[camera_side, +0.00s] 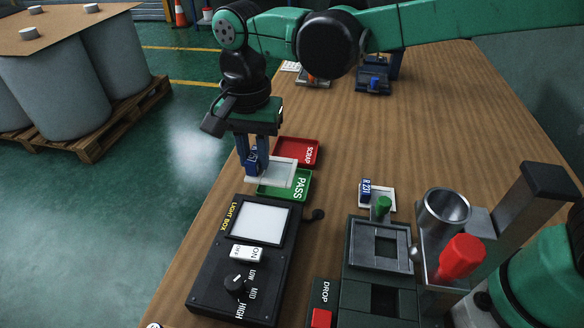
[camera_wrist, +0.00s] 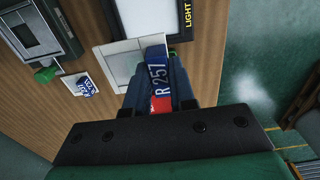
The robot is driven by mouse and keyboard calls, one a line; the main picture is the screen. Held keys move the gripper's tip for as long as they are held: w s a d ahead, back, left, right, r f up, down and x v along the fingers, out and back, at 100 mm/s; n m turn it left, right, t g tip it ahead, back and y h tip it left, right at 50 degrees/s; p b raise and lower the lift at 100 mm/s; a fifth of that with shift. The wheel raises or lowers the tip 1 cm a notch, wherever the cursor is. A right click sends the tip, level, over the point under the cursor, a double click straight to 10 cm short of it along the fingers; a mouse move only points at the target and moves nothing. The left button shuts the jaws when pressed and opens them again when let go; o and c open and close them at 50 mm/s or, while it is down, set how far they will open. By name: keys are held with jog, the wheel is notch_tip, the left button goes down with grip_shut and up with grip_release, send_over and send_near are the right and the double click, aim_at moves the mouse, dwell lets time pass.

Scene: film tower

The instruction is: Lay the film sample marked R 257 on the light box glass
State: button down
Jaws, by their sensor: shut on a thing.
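My gripper (camera_side: 256,168) is shut on the blue tab of a film sample (camera_side: 281,173) with a pale frame and grey film. In the wrist view the tab (camera_wrist: 158,72) reads R 257, between the fingers of my gripper (camera_wrist: 158,82). The sample's frame (camera_wrist: 109,50) extends out from the tab there. In the side view the sample overlaps the green PASS tray; I cannot tell its height above it. The light box glass (camera_side: 260,222) is white and bare, nearer the side camera than the sample. A corner of the glass (camera_wrist: 150,16) shows in the wrist view.
The green PASS tray (camera_side: 289,192) and red SCRAP tray (camera_side: 300,151) lie beside the sample. A sample marked R 221 (camera_side: 379,195) lies to the right. A dark machine (camera_side: 378,265) with a red knob (camera_side: 461,257) stands right of the light box (camera_side: 268,262).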

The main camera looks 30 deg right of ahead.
aim_at(245, 220)
jog(key=a, duration=0.1)
jog(key=s+a+f, duration=0.1)
jog(key=a, duration=0.1)
jog(key=shift+s+a+f, duration=0.2)
jog(key=shift+a+f, duration=0.05)
jog(key=shift+f, duration=2.8)
jog(key=shift+f, duration=0.3)
jog(key=shift+c, duration=0.5)
grip_release()
notch_tip(245, 220, up, 7)
